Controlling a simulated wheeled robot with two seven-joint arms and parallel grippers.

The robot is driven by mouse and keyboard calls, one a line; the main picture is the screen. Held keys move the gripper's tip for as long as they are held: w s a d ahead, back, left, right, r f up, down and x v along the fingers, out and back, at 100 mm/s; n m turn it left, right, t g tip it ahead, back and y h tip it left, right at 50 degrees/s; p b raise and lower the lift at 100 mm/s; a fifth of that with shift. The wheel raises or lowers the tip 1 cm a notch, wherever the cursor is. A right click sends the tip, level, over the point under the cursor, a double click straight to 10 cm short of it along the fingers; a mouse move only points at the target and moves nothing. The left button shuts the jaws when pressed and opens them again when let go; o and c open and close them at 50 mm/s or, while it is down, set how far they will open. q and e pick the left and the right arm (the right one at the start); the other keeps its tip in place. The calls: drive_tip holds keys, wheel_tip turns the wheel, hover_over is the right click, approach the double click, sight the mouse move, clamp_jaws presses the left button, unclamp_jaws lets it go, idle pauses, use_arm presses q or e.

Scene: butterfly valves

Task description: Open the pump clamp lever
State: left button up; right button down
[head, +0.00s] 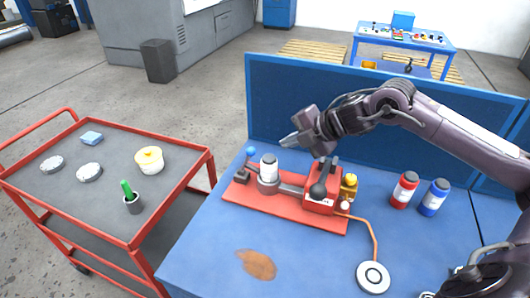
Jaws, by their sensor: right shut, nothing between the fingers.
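The pump assembly sits on a red base plate (285,212) on the blue workbench. At its left end is a small dark bracket with a blue-ball lever (251,152). Beside it a white and dark bottle (268,168) stands upright in a grey holder. The red pump box (320,204) carries a black-knobbed lever (318,190), with a yellow part (349,183) on its right. No label shows which lever is the clamp lever. My right gripper (287,143) is shut and empty, above and behind the pump, pointing left, apart from the levers. My left gripper is not in view.
An orange hose runs to a round white disc (373,277). A brown stain (257,264) marks the bench front. A blue panel (285,95) borders the back. A red cart (110,215) stands left.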

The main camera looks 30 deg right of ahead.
sight(264, 159)
drive_tip(key=p+x, duration=0.1)
drive_tip(key=x, duration=0.3)
drive_tip(key=p+x, duration=0.2)
drive_tip(key=x, duration=0.2)
drive_tip(key=shift+w+a+f, duration=0.15)
drive_tip(key=shift+w+a, duration=0.05)
drive_tip(key=shift+a, duration=0.15)
drive_tip(key=shift+w+a+f+p, duration=0.1)
drive_tip(key=shift+w+f+p, duration=0.2)
drive_tip(key=shift+f+p, duration=0.1)
drive_tip(key=shift+w+a+r, duration=0.1)
drive_tip(key=shift+r, duration=0.05)
drive_tip(key=shift+w+a+r, duration=0.15)
drive_tip(key=shift+w+a, duration=0.05)
